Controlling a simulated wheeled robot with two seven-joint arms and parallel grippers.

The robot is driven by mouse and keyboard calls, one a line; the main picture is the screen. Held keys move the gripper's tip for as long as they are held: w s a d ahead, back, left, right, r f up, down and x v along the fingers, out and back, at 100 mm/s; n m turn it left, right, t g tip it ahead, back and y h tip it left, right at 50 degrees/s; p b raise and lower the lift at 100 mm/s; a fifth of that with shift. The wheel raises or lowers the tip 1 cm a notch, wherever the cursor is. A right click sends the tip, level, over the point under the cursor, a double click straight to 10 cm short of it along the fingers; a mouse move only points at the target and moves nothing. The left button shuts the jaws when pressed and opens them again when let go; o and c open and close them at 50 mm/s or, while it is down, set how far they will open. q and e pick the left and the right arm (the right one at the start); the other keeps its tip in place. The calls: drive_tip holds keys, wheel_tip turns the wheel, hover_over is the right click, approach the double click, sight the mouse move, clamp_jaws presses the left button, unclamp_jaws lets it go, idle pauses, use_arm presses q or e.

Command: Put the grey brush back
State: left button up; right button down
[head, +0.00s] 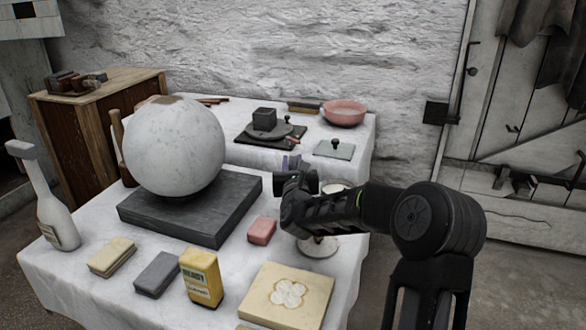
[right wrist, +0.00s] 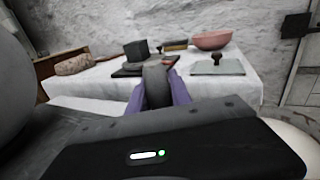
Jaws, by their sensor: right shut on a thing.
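My right gripper (head: 290,164) is over the back right part of the front table in the head view, its purple fingers pointing away toward the back table. In the right wrist view the fingers (right wrist: 156,95) are shut on a dark grey rounded piece, which looks like the grey brush (right wrist: 155,85). Only its near end shows there; the rest is hidden. In the head view my gripper and arm hide most of it. My left gripper is not in view.
The back table holds a dark tray (head: 246,139) with a dark cube, a pink bowl (head: 344,113), and a knobbed plate (head: 334,150). A large plaster sphere (head: 174,148) sits on a dark slab (head: 190,218), left of my gripper. Several blocks lie along the front.

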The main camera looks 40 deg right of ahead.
drive_tip(key=shift+f, duration=0.2)
drive_tip(key=c, duration=1.2)
unclamp_jaws()
drive_tip(key=shift+o, duration=0.2)
drive_tip(key=shift+s, duration=0.1)
drive_tip(key=p+v, duration=0.2)
drive_tip(key=v, duration=0.8)
drive_tip(key=shift+s+a, duration=0.15)
drive_tip(key=shift+s, duration=0.1)
drive_tip(key=shift+s+a, duration=0.3)
drive_tip(key=shift+s, duration=0.25)
